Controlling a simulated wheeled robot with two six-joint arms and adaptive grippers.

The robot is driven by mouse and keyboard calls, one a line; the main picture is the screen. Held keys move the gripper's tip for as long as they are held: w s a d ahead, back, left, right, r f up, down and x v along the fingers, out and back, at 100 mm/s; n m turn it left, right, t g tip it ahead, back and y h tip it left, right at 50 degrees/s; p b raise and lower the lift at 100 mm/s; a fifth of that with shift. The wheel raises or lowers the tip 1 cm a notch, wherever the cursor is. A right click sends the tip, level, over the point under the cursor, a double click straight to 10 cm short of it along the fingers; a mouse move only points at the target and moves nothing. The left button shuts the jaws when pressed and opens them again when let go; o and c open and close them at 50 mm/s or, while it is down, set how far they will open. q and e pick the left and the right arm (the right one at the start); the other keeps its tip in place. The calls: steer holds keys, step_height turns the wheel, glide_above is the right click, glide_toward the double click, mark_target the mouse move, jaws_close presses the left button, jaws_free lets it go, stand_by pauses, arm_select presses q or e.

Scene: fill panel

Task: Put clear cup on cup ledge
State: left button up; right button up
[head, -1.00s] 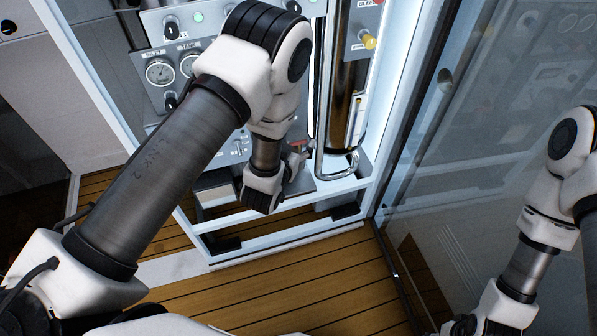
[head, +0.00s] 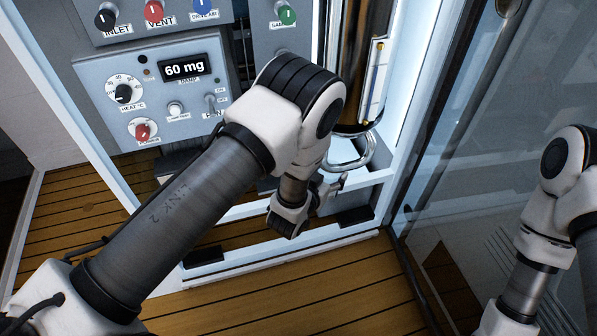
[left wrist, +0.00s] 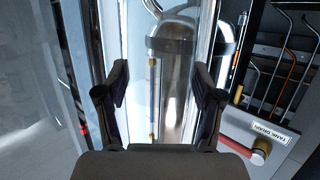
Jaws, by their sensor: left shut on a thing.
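My left gripper (left wrist: 160,88) has its two dark fingers set apart on a see-through thing, which I take to be the clear cup (left wrist: 165,112). Its outline is hard to tell from the shiny metal and glass behind it. In the head view, the left gripper (head: 330,187) is mostly hidden behind my forearm, low in front of the cabinet, and the cup cannot be made out there. I cannot pick out the cup ledge for sure in either view. My right arm shows at the right edge, and its gripper is out of frame.
A polished metal cylinder (left wrist: 178,75) with a curved metal handle stands close ahead. A control panel (head: 165,90) reads 60 mg. The white cabinet frame (head: 408,100) and a glass door (head: 475,150) bound the right side. A tank drain valve (left wrist: 258,155) is at right.

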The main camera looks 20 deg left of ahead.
arm_select(q)
steer(key=w+a+f+b, duration=0.1)
steer(key=w+a, duration=0.2)
steer(key=w+a+f+b, duration=0.1)
steer(key=w+a+f, duration=0.1)
steer(key=w+a, duration=0.2)
steer(key=w+a+f+b, duration=0.1)
steer(key=w+a+b, duration=0.1)
steer(key=w+a, duration=0.1)
steer(key=shift+w+a+f, duration=0.15)
steer(key=shift+a+f, duration=0.15)
steer(key=shift+a, duration=0.4)
steer(key=shift+f, duration=0.25)
steer(key=shift+r, duration=0.15)
steer(key=o, duration=1.1)
steer(key=shift+f, duration=0.2)
steer(key=shift+o, duration=0.2)
